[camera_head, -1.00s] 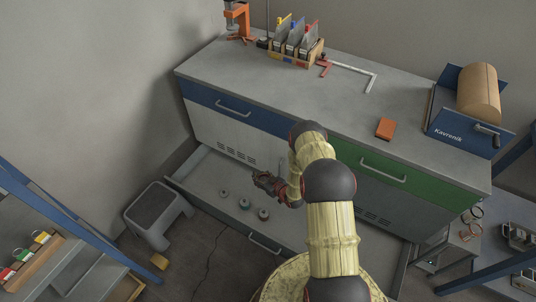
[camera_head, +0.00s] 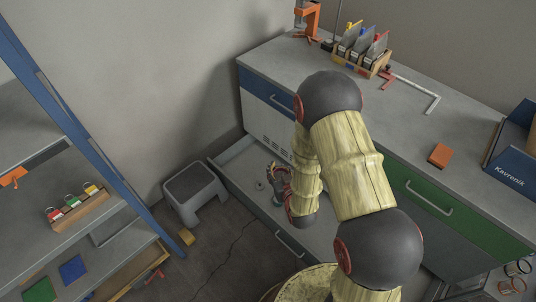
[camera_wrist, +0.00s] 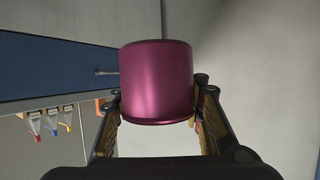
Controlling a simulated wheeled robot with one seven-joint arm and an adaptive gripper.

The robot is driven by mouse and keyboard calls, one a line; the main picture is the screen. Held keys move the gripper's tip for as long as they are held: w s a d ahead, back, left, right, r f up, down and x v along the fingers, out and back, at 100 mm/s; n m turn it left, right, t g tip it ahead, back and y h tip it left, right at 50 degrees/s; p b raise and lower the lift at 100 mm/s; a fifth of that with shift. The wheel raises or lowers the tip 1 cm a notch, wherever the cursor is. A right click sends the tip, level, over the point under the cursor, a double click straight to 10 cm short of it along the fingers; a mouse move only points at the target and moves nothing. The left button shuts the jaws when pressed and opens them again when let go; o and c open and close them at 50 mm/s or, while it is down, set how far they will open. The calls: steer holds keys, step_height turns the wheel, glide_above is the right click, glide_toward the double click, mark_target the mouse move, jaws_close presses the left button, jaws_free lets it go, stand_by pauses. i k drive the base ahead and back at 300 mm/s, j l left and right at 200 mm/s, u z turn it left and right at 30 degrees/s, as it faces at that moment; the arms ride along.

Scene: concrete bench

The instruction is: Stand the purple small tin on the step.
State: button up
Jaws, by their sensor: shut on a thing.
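The purple small tin (camera_wrist: 156,82) fills the middle of the wrist view, a glossy cylinder between the two fingers of my gripper (camera_wrist: 158,106). My gripper is shut on it. In the head view my gripper (camera_head: 275,178) is over the open drawer, right of the step; I cannot make out the tin clearly there. The step (camera_head: 193,184) is a grey stool with a dark top, on the floor left of the drawer. Its top is bare.
A blue-framed shelf rack (camera_head: 75,125) stands at left.

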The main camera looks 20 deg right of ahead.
mark_target(197, 182)
steer(key=u, duration=1.15)
steer(key=i+j+u, duration=0.45)
steer(key=i+j, duration=0.3)
